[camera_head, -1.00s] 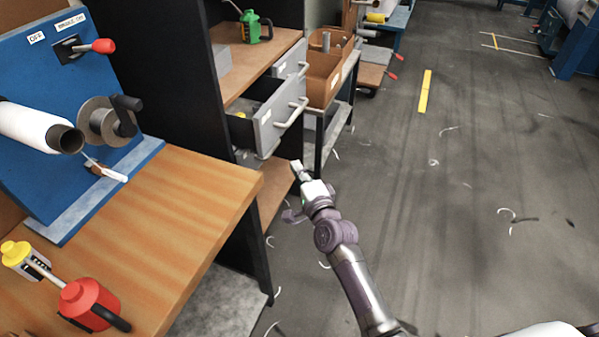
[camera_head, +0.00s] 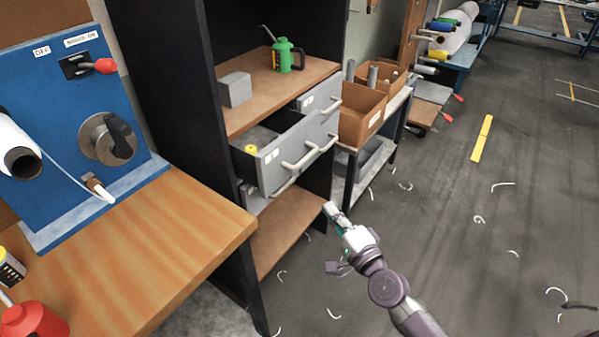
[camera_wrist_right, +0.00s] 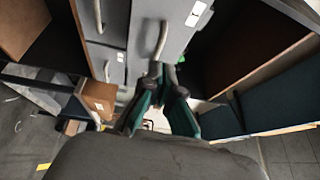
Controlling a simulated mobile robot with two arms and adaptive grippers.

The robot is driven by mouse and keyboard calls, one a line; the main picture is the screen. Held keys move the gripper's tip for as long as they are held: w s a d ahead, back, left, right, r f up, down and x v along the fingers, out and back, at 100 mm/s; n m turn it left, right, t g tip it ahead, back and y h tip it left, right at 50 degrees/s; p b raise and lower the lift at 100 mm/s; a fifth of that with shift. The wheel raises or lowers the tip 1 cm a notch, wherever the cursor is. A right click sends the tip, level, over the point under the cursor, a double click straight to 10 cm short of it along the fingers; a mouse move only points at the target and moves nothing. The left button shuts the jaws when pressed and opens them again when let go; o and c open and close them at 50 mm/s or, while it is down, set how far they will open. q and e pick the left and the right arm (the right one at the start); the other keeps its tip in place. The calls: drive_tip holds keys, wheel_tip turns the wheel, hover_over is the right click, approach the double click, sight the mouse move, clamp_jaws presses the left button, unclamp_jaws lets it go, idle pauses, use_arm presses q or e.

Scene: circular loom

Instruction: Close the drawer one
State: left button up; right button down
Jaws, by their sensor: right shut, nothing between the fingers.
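A grey drawer (camera_head: 283,147) stands pulled out of the dark cabinet under its wooden shelf, with a curved handle and a small white label. A yellow item (camera_head: 250,149) shows inside it. Other grey drawer fronts with handles sit beside and below it; I cannot read which is drawer one. My right gripper (camera_head: 330,209) is shut and empty, in front of and below the drawer fronts, apart from them in the head view. In the right wrist view the closed fingertips (camera_wrist_right: 160,74) point at a grey drawer front (camera_wrist_right: 172,22) with a handle; contact is unclear. My left gripper is not in view.
A wooden-topped table (camera_head: 150,255) with a blue machine panel (camera_head: 60,130) stands left of the cabinet. A cart with brown bins (camera_head: 362,112) stands to its right. A green can (camera_head: 284,57) and a grey box (camera_head: 235,89) are on the shelf.

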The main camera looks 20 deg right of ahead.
drive_tip(key=a+x, duration=0.1)
drive_tip(key=x, duration=0.4)
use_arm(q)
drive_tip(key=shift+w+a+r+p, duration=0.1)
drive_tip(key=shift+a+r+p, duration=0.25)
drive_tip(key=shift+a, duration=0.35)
use_arm(e)
approach(280, 166)
drive_tip(key=w+d, duration=0.1)
drive_tip(key=w, duration=0.2)
drive_tip(key=w+d, duration=0.1)
drive_tip(key=shift+w+d+r, duration=0.2)
drive_tip(key=shift+w+d, duration=0.05)
drive_tip(key=shift+d, duration=0.1)
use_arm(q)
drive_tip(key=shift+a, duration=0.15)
